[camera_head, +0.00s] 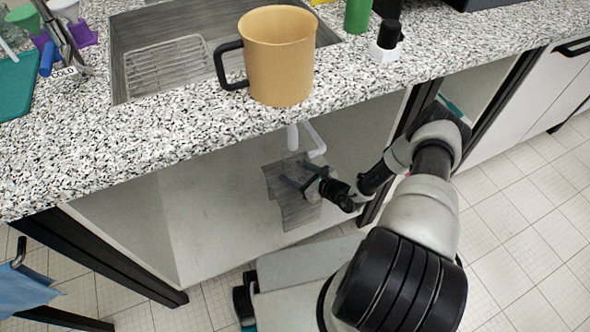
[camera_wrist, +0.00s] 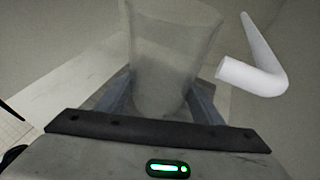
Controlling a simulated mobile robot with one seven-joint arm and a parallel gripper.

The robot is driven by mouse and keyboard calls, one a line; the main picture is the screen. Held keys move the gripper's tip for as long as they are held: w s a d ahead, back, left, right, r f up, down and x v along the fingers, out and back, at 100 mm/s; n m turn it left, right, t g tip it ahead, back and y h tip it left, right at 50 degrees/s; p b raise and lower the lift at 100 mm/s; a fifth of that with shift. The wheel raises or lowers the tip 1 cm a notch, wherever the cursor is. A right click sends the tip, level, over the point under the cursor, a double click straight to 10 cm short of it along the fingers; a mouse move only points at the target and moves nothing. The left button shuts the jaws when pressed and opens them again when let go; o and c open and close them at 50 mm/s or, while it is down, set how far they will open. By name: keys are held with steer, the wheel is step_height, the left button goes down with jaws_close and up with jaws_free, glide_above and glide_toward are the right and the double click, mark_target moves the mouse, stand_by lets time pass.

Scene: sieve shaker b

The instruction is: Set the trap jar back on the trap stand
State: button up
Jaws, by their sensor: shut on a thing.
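The trap jar (camera_wrist: 172,42) is a clear, see-through cup, wider at its top, in the middle of the wrist view. My gripper (camera_wrist: 160,98) is shut on it, with one finger on each side of its lower part. The jar looks roughly upright. In the head view my gripper (camera_head: 288,181) reaches into the open cabinet under the sink, over a grey streaked panel (camera_head: 297,213) that may be the trap stand. The jar is hard to make out there. I cannot tell whether the jar touches anything below it.
A white drain pipe (camera_head: 316,138) hangs under the sink; its bent end (camera_wrist: 255,72) is right of the jar in the wrist view, apart from it. The countertop (camera_head: 150,140) overhangs the cabinet. A tan mug (camera_head: 279,60) stands near its edge. The cabinet floor (camera_head: 215,235) left is clear.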

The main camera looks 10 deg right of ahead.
steer(key=shift+a, duration=0.1)
steer(key=shift+s+f, duration=0.1)
steer(key=shift+f, duration=0.05)
steer(key=o, duration=1.3)
steer(key=shift+o, duration=0.2)
steer(key=shift+r, duration=0.3)
steer(key=p+v, duration=0.3)
steer(key=v, duration=0.9)
